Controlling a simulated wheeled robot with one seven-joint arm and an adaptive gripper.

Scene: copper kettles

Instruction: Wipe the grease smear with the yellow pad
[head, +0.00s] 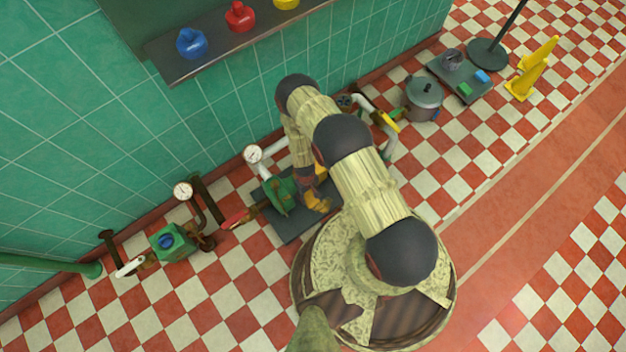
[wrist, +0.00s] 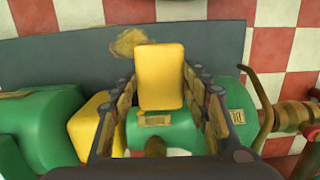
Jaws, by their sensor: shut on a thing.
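In the wrist view, the yellow pad (wrist: 160,75) is a block held between the two fingers of my gripper (wrist: 163,85), which is shut on it. The grease smear (wrist: 125,43) is a yellow-brown patch on the dark grey base plate (wrist: 60,57). It lies just beyond the pad's far end, to the left, and the pad may cover part of it. I cannot tell whether the pad touches the plate. In the head view, my gripper (head: 318,200) is low over the plate beside the wall, and the smear cannot be made out.
A green pump (head: 280,195) stands on the plate, close by my gripper. White pipes and a gauge (head: 253,154) rise near it. A green valve (head: 172,242) is to the left. A grey pot (head: 422,98) and a grey tray (head: 460,78) are to the right.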

